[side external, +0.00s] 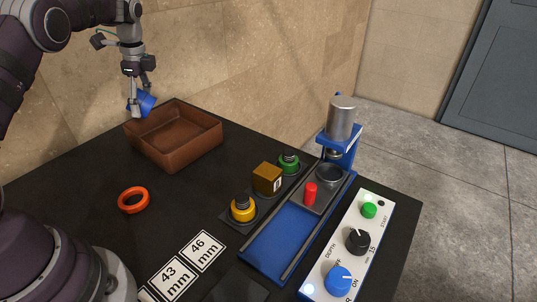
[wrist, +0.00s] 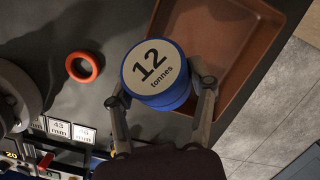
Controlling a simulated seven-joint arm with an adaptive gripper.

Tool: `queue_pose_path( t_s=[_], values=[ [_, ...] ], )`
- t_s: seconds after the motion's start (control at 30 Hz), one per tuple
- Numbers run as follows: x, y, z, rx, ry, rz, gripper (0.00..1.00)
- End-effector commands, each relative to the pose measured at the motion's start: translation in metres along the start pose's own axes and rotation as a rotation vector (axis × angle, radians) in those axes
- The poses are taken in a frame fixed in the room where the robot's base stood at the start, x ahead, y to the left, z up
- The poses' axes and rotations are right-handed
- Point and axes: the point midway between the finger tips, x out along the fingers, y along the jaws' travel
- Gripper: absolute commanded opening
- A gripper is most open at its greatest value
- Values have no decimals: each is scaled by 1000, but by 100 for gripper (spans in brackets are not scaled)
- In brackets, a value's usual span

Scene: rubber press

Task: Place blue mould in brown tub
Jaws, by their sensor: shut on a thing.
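My gripper (side external: 137,106) is at the upper left there, at the left end of the brown tub (side external: 190,152). The tub is an open rectangular box; it also shows in the wrist view (wrist: 262,85), to the right of and behind the mould. I cannot tell the mould's exact height over the rim.
An orange ring (side external: 133,200) lies on the black table in front of the tub. A blue press (side external: 290,232) with a control panel (side external: 345,255) stands at the right. Yellow (side external: 243,209), brown (side external: 267,179) and green (side external: 289,163) pieces stand beside it. A wall rises behind the tub.

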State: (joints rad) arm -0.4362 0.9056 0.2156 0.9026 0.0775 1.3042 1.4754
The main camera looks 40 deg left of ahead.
Motion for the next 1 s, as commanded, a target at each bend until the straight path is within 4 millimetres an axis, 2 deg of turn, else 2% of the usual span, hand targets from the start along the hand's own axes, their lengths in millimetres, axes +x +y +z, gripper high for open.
queue_pose_path(
  t_s=[0.27, 0.47, 0.6, 0.83, 0.9, 1.0],
  values=[
    [3, -19, 6, 428, -270, -78, 15],
    [-1, -35, 9, 742, -471, -223, 15],
    [-8, -47, 9, 916, -586, -343, 15],
    [-28, -66, 2, 1116, -723, -541, 14],
    [-10, -65, -1, 1117, -745, -543, 14],
    [8, -65, -3, 1109, -771, -557, 14]
  ],
)
